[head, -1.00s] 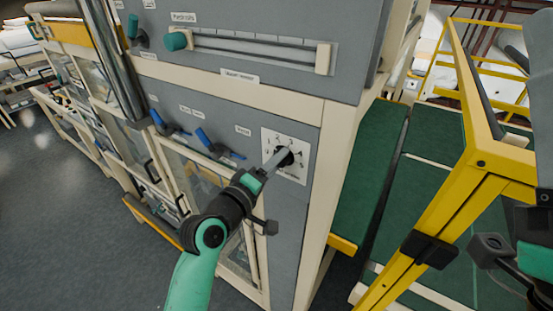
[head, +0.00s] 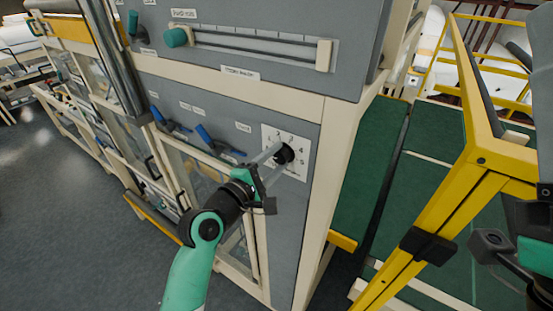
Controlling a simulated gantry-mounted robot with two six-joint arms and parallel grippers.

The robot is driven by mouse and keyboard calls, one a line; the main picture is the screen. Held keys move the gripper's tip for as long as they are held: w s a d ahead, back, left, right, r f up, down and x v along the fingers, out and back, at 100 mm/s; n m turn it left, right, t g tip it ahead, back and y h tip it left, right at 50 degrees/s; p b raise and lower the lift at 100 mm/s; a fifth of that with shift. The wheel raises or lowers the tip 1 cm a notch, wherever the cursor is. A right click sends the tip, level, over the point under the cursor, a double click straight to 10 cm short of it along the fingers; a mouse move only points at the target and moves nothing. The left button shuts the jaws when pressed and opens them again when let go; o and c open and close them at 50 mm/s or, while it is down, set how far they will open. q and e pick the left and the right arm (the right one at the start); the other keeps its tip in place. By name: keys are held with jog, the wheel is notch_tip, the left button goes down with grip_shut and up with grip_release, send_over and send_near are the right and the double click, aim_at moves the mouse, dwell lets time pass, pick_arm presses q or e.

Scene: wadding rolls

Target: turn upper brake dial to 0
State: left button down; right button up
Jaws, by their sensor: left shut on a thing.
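The brake dial is a black round knob (head: 285,153) on a white square plate (head: 299,172) with numbers around it, on the grey machine front in the head view. My left gripper (head: 275,157) reaches it from the lower left; its pale fingers are shut on the knob. The fingers hide part of the knob and the plate's left side, and I cannot read where the pointer stands. My right arm's wrist (head: 500,252) shows at the right edge; its fingers cannot be made out.
Two blue levers (head: 217,142) sit left of the dial. A slider with a teal knob (head: 176,37) is above. A yellow frame (head: 440,210) and green belts (head: 368,165) stand to the right. Grey floor (head: 90,230) is open at the lower left.

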dwell(0.5)
pick_arm(q)
jog(key=shift+c, duration=1.5)
grip_release()
